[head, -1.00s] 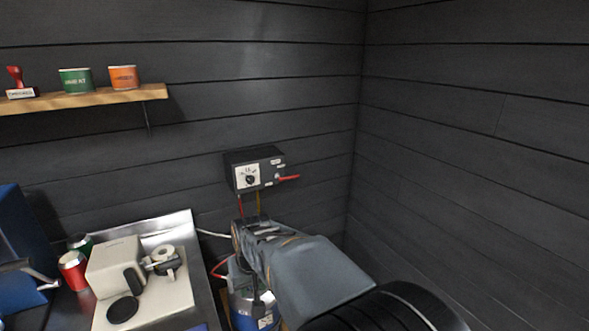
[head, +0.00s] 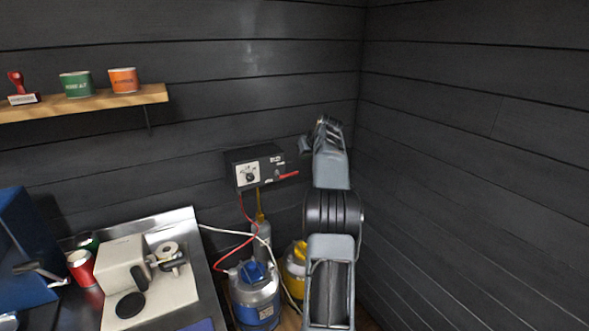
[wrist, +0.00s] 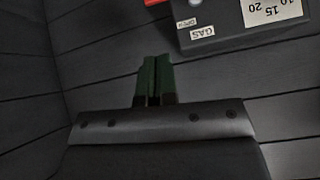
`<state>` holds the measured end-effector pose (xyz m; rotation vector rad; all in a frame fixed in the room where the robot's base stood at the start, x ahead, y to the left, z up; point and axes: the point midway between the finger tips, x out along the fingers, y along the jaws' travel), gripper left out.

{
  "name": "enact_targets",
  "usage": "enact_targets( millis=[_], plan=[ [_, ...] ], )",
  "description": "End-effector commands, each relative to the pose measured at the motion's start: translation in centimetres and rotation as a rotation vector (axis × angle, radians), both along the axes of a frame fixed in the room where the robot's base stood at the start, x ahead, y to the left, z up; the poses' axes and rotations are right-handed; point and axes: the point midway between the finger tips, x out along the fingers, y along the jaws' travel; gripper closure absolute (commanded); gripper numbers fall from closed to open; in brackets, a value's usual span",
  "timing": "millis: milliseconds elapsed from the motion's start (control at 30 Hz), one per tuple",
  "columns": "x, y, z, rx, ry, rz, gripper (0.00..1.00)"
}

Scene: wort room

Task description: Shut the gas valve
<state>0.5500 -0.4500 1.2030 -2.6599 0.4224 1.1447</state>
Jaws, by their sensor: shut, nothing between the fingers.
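The gas valve's red lever (head: 288,175) sticks out to the right from a black control box (head: 259,166) on the back wall. It lies about level. In the wrist view the box (wrist: 225,30) is upside down, with a GAS label (wrist: 203,33), and part of the red lever (wrist: 155,2) shows at the top edge. My gripper (head: 304,145) is right of the box and above the lever, apart from it. Its green fingers (wrist: 154,70) are shut and empty in the wrist view, below the box there.
Under the box stand a blue-topped metal vessel (head: 254,293), a grey cylinder (head: 261,240) and a yellow container (head: 294,262), with red and white lines. A metal counter (head: 180,222) is at left, below a wooden shelf (head: 110,98). The side wall is close on the right.

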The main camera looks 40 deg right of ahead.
Motion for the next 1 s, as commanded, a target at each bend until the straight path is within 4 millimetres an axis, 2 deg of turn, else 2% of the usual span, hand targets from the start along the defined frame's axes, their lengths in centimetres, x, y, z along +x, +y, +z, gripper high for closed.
enact_targets(
  millis=[33,100,633,800,1000],
  plan=[
    [0.2,0.1,1.4,-0.029,-0.021,0.023,1.0],
    [0.4,0.2,2.0,-0.057,-0.03,0.057,1.0],
    [0.4,0.3,1.8,-0.084,-0.017,0.097,1.0],
    [1.4,0.1,1.0,-0.084,-0.016,0.097,1.0],
    [3.8,-0.4,-1.4,-0.081,-0.014,0.098,1.0]
  ],
)
